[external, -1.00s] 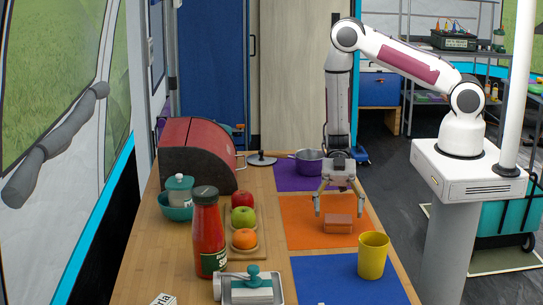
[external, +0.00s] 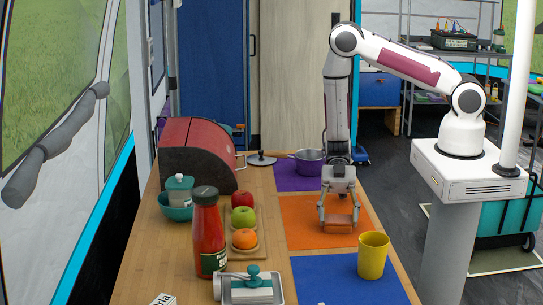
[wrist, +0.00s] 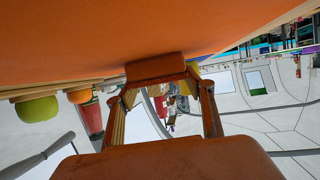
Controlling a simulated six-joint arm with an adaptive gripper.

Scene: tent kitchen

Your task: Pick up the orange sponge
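The orange sponge (external: 340,221) is a small block of brownish orange. It lies on the orange mat (external: 300,209) on the table, and in the wrist view it shows just beyond my fingers (wrist: 155,68). My gripper (external: 338,223) points down, with one finger at each end of the sponge. In the wrist view my gripper (wrist: 158,85) also has its fingertips right by the sponge's two ends. I cannot tell whether they press on it or a small gap is left. The sponge seems to rest on the mat.
A yellow cup (external: 372,255) stands on the blue mat (external: 325,278) in front. To the left are fruit on a board (external: 262,240), a sauce bottle (external: 208,235) and a metal tray (external: 278,291). The orange mat is otherwise clear.

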